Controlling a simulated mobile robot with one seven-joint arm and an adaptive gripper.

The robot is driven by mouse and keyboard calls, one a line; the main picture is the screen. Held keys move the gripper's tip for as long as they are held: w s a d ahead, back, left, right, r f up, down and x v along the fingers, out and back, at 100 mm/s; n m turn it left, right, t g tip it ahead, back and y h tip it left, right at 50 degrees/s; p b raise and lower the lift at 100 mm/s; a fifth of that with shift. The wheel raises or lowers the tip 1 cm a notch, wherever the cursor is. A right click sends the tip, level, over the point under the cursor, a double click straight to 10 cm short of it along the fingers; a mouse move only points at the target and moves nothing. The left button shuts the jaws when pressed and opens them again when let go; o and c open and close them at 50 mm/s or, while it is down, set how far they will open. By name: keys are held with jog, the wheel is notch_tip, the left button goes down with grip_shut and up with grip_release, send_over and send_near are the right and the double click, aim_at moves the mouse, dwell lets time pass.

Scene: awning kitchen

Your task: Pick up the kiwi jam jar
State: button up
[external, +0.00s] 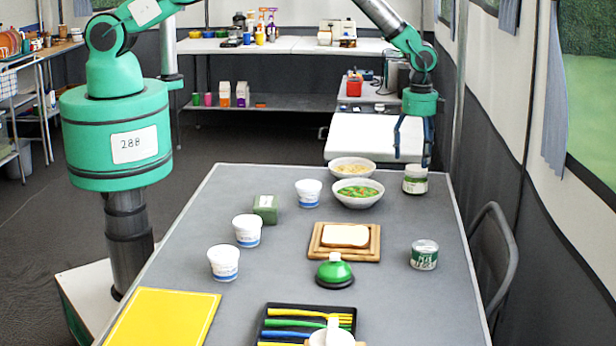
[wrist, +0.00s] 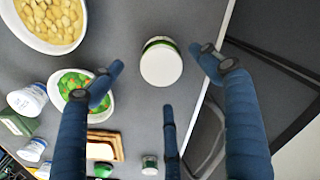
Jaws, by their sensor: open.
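A jar with a white lid and a green-and-white label, which looks like the kiwi jam jar (external: 415,180), stands upright near the table's far right corner. In the wrist view the jar (wrist: 161,65) is seen from above, its lid between my fingers and apart from them. My gripper (external: 413,157) points down just above the jar, open and empty. In the wrist view its blue fingers (wrist: 156,59) are spread around the jar. The label's text is too small to read.
A bowl of green food (external: 357,193) and a bowl of pale food (external: 352,168) stand left of the jar. A green-and-white can (external: 424,255) and a bread board (external: 374,243) are nearer. The grey table's (external: 452,300) right edge is close to the jar, with a chair (external: 497,255) beyond.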

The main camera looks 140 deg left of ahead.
aim_at(417, 168)
jog(key=shift+a+f, duration=0.1)
jog(key=shift+f, duration=2.5)
jog(key=c, duration=1.5)
jog(key=shift+o, duration=0.2)
jog(key=shift+r, duration=0.1)
jog(key=shift+r, duration=4.95)
